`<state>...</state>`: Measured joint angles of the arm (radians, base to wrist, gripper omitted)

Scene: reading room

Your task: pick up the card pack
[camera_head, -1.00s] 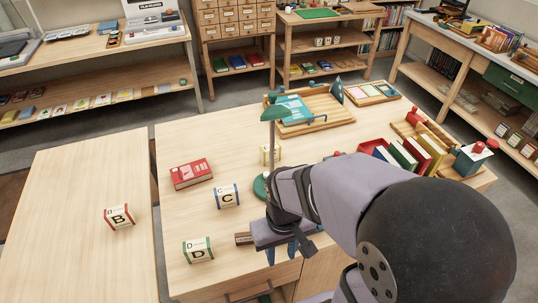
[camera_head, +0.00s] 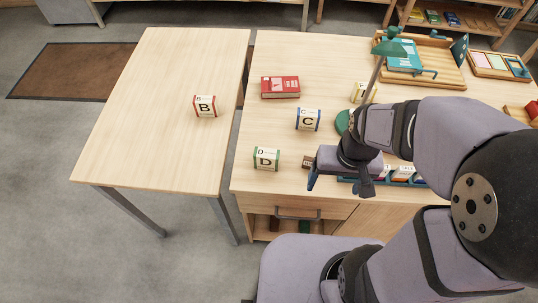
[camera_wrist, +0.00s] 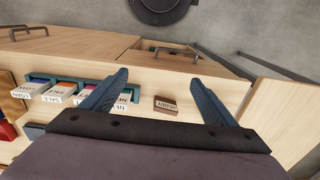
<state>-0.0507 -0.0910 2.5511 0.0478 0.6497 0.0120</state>
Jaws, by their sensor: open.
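A red box with white print (camera_head: 280,87) lies flat on the right-hand table, toward its back left; it looks like the card pack, but I cannot read its print. It is outside the wrist view. My gripper (camera_head: 339,184) is over the front edge of this table, to the right of and nearer than the red box, well apart from it. In the wrist view my gripper (camera_wrist: 160,80) shows two blue fingers spread wide with nothing held between them. A small brown labelled block (camera_wrist: 165,105) lies on the table between and beyond the fingers.
Lettered blocks C (camera_head: 308,119) and D (camera_head: 266,158) stand near the red box; block B (camera_head: 205,106) is on the left table (camera_head: 150,150). A green lamp (camera_head: 392,47) rises behind my gripper. A teal tray of labelled cards (camera_wrist: 41,79) sits beside it.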

